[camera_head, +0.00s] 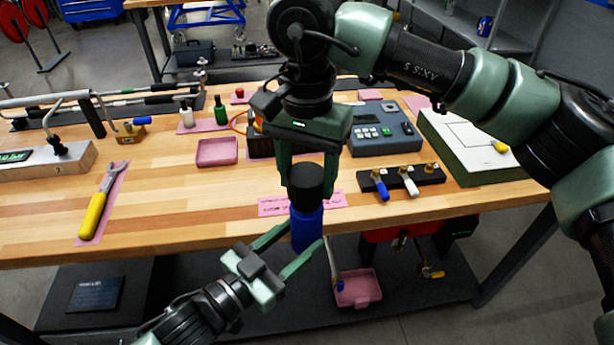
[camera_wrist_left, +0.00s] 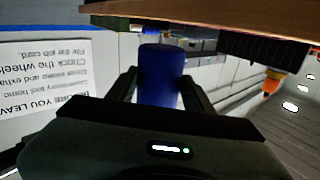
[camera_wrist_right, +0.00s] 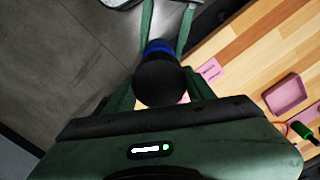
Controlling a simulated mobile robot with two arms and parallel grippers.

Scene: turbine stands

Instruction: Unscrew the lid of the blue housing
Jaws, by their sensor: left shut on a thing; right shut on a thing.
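The blue housing (camera_head: 306,230) stands upright in the air at the front edge of the bench, with its black lid (camera_head: 306,180) on top. My left gripper (camera_head: 306,246) is shut on the blue body from the lower left; the body also shows between its fingers in the left wrist view (camera_wrist_left: 160,75). My right gripper (camera_head: 306,190) comes from above and is shut on the black lid. In the right wrist view the round lid (camera_wrist_right: 160,84) hides most of the housing, and a blue rim (camera_wrist_right: 158,46) shows beyond it. I cannot tell whether the lid has turned.
The wooden bench (camera_head: 160,195) lies behind the housing. A yellow-handled wrench (camera_head: 97,212), a pink tray (camera_head: 217,152), a valve block (camera_head: 405,178) and a grey keypad device (camera_head: 385,130) stand on it. A pink bin (camera_head: 358,288) is on the shelf below.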

